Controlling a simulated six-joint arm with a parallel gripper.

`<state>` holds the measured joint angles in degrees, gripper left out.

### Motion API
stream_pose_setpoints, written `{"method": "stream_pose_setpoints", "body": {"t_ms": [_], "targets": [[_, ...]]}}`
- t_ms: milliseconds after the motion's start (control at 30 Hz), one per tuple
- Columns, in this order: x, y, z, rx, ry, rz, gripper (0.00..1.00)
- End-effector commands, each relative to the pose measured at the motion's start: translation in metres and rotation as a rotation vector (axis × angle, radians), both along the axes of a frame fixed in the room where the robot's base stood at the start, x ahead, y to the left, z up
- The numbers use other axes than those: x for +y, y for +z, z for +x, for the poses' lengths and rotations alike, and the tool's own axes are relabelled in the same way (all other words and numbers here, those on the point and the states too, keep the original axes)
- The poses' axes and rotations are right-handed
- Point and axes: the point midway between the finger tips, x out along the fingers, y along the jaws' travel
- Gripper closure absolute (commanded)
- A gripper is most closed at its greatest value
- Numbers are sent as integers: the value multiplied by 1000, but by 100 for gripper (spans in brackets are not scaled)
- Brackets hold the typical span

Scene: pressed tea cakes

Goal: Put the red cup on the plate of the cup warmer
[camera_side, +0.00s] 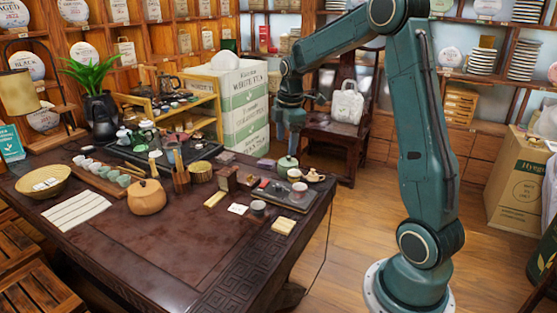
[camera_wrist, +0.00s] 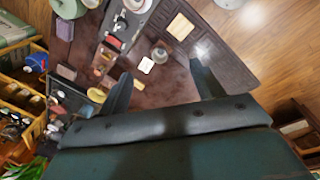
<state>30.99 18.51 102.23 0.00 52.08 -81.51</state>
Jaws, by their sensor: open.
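My gripper (camera_side: 290,138) hangs fingers down near the table's far right end. In the wrist view its two fingers (camera_wrist: 163,82) stand wide apart with nothing between them. I cannot clearly make out a red cup. One small cup (camera_side: 258,207) stands on the bare table and also shows in the wrist view (camera_wrist: 160,53), ahead of the fingers. Another small pale cup (camera_side: 299,188) stands by a dark flat tray (camera_side: 283,201). I cannot tell for sure which object is the cup warmer.
A green lidded pot (camera_side: 287,163) and a small dish (camera_side: 313,177) stand near the tray. Light rectangular pieces (camera_side: 284,226) lie on the table. A round orange pot (camera_side: 147,197) stands left. The table's front middle is clear.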

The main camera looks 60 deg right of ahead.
Motion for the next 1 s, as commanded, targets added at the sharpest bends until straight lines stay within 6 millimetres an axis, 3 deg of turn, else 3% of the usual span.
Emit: {"method": "stream_pose_setpoints", "body": {"t_ms": [200, 500, 700, 1000], "targets": [[59, 42, -21, -77, -141, 2, 34], [127, 79, -65, -182, -339, 42, 34], [165, 92, -102, -250, -470, 93, 34], [209, 93, -161, -337, -661, 199, 34]]}}
